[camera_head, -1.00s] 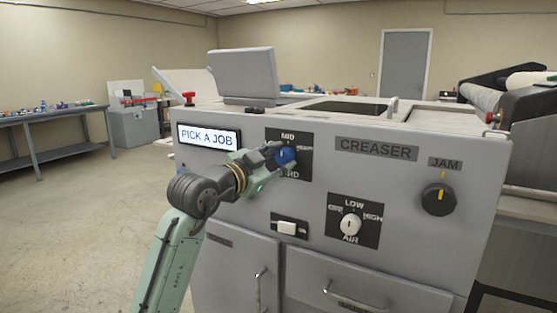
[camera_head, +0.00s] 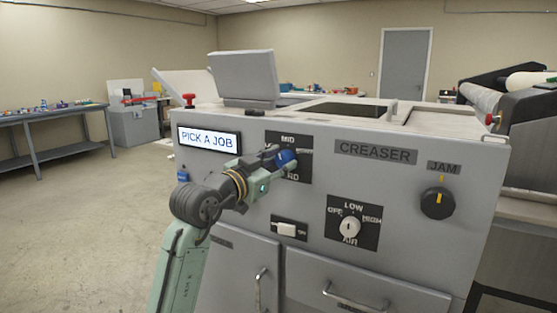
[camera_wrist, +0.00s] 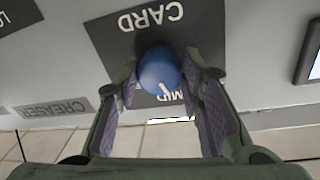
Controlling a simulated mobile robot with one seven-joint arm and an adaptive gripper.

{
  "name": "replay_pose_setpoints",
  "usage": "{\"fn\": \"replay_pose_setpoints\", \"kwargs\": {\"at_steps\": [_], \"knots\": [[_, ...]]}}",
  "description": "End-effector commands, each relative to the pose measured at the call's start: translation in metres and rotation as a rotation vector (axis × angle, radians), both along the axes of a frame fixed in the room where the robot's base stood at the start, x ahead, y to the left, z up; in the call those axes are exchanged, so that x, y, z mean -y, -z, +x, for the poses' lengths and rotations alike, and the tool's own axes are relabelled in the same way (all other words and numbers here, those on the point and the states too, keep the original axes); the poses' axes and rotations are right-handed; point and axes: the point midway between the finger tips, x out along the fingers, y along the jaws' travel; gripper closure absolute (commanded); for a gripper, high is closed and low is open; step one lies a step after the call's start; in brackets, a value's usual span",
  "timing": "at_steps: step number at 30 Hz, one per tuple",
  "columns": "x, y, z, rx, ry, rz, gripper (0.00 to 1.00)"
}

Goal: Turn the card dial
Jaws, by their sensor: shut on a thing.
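The card dial is a blue round knob (camera_head: 287,159) on a dark plate (camera_head: 305,170) on the front of the grey machine. My gripper (camera_head: 279,158) reaches it from the left and is shut on it. In the wrist view the blue knob (camera_wrist: 158,70) sits between my two fingers (camera_wrist: 166,76), with the upside-down word CARD above it. Its white pointer mark is toward the lower right, by the partly hidden word MID. In the head view my gripper covers part of the plate's lettering.
A lit screen (camera_head: 209,139) reads PICK A JOB. Below the dial are a white AIR knob (camera_head: 350,228) and a white switch (camera_head: 286,229). A black JAM knob (camera_head: 438,203) is at the right. Drawer handles (camera_head: 356,299) stick out below. Floor at left is clear.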

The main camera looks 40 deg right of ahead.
Motion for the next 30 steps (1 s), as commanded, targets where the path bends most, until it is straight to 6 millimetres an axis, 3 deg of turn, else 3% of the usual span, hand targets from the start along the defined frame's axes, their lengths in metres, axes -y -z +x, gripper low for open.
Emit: {"fn": "replay_pose_setpoints", "kwargs": {"at_steps": [18, 30], "knots": [[0.0005, -0.0005, -0.0008, -0.505, 0.000, -0.209, 0.93], [0.0001, 0.0009, -0.0009, -0.657, -0.002, -0.273, 0.93]]}}
